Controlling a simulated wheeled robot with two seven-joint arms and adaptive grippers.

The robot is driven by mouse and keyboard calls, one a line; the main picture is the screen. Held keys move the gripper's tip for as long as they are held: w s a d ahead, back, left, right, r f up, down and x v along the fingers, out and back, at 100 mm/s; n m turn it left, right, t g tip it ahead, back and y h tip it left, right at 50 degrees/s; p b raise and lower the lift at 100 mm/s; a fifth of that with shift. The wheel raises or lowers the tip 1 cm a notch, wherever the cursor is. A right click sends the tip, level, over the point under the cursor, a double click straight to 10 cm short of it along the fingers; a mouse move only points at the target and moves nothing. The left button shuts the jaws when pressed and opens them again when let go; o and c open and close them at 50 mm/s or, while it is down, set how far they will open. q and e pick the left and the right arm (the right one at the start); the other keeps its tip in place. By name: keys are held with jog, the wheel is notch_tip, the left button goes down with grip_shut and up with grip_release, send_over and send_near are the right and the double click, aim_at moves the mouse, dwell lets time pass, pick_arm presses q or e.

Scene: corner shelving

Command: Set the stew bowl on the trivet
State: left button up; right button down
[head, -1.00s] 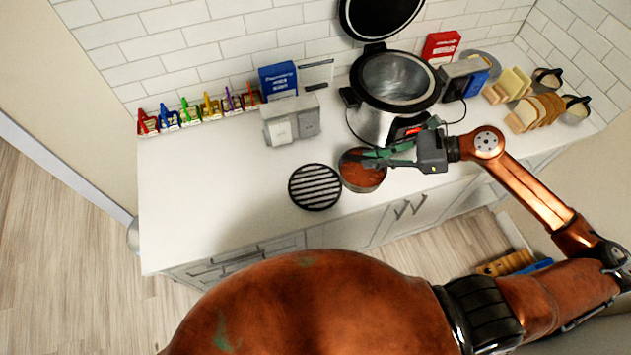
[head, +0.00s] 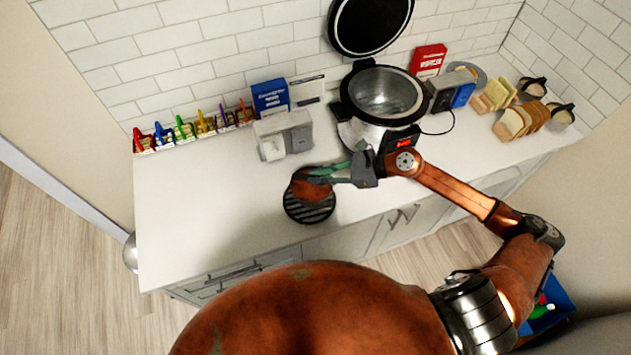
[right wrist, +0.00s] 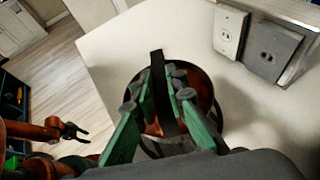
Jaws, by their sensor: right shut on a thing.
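An open cooker (head: 385,95) stands behind my right gripper. A grey outlet box (head: 284,137) and a blue box (head: 270,98) are behind the trivet. Bread slices (head: 525,119) stand at the right. The counter (head: 205,210) left of the trivet is clear.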

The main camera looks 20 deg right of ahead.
aim_at(308, 184)
jog(key=shift+w+a+f, duration=0.15)
jog(key=shift+a+f, duration=0.05)
jog(key=shift+a, duration=0.1)
notch_tip(308, 184, down, 2)
jog(key=shift+w+a+f+p, duration=0.1)
jog(key=shift+w+f+p, duration=0.1)
jog(key=shift+p, duration=0.2)
jog(key=shift+s+f, duration=0.1)
jog(key=shift+f, duration=0.4)
jog(key=shift+f, duration=0.2)
jog(key=c, duration=1.9)
grip_release()
jog(key=shift+c, duration=0.2)
